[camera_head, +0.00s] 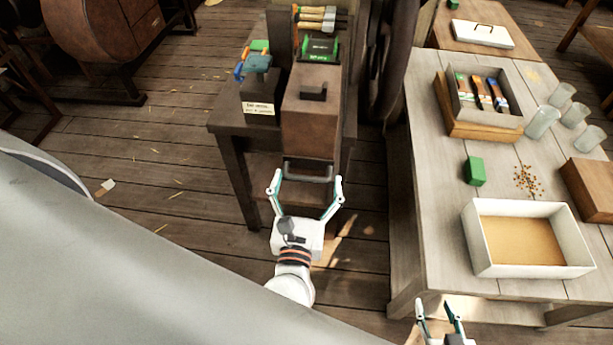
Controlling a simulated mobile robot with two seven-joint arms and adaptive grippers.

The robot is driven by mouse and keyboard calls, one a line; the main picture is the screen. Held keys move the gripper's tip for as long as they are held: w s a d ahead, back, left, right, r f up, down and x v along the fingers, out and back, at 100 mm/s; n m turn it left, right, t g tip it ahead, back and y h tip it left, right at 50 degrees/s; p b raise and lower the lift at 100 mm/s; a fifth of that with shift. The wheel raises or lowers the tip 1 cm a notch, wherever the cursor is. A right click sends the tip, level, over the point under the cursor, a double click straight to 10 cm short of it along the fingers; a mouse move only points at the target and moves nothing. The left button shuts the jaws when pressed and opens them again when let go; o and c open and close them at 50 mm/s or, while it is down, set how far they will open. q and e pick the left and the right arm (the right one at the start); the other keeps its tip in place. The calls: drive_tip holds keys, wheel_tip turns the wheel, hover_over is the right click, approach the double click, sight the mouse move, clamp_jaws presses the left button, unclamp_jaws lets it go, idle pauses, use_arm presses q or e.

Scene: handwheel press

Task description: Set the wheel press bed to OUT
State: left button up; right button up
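A brown box-shaped body (310,126), which may be the wheel press, stands on a dark wooden table. A dark knob or block (313,91) sits on its top. A grey bar handle (308,171) shows low on its front. A small label (259,108), too small to read surely, is on a dark block (258,88) beside it. I cannot make out a handwheel. My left gripper (306,179) is open, with one finger on each side of the handle; contact cannot be told. My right gripper (433,304) is open and empty at the bottom edge, by the right table.
Brushes (316,17) and a green box (319,48) are behind the brown body. The pale table (432,180) at right holds a white tray (480,250), a green block (474,171), a wooden crate (456,124) and several glasses (542,122).

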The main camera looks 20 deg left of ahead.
use_arm(q)
drive_tip(key=shift+a+r, duration=0.1)
drive_tip(key=v, duration=0.7)
drive_tip(key=shift+s, duration=0.25)
drive_tip(key=shift+r, duration=0.1)
idle(0.4)
drive_tip(key=d+f+m+h, duration=0.2)
drive_tip(key=m+h, duration=0.1)
drive_tip(key=m, duration=0.7)
drive_tip(key=d+f+m+g+h, duration=0.15)
drive_tip(key=m+h, duration=0.25)
drive_tip(key=m, duration=0.5)
drive_tip(key=d+f+m+t+h, duration=0.1)
drive_tip(key=d+f+m+h, duration=0.15)
drive_tip(key=m, duration=0.75)
drive_tip(key=s+a+f+m+g+y, duration=0.2)
drive_tip(key=a+f+m+g, duration=0.4)
drive_tip(key=a+f+m, duration=0.4)
wheel_tip(320, 180, down, 4)
drive_tip(key=s+m, duration=0.1)
drive_tip(key=m, duration=0.3)
drive_tip(key=shift+a, duration=0.2)
